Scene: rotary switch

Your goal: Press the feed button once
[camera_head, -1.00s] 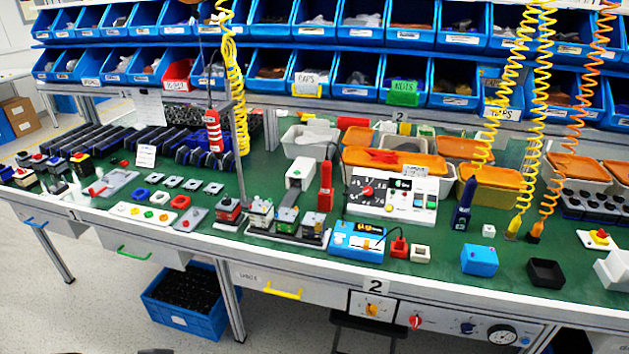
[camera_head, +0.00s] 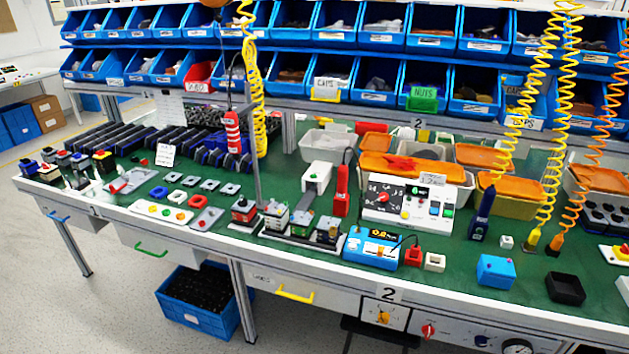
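A white control panel (camera_head: 404,218) stands on the green workbench (camera_head: 330,262), right of the middle. Several small coloured buttons sit to the right of the knob, including a blue one (camera_head: 434,208) and a green one (camera_head: 448,212). Their labels are too small to read, so I cannot tell which is the feed button. Neither of my grippers is in view.
A blue meter (camera_head: 372,249) lies in front of the panel. A red upright tool (camera_head: 341,190) stands left of it and a dark blue one (camera_head: 483,213) right. Coiled yellow hoses (camera_head: 563,120) hang at right. Blue bins (camera_head: 370,74) line the back.

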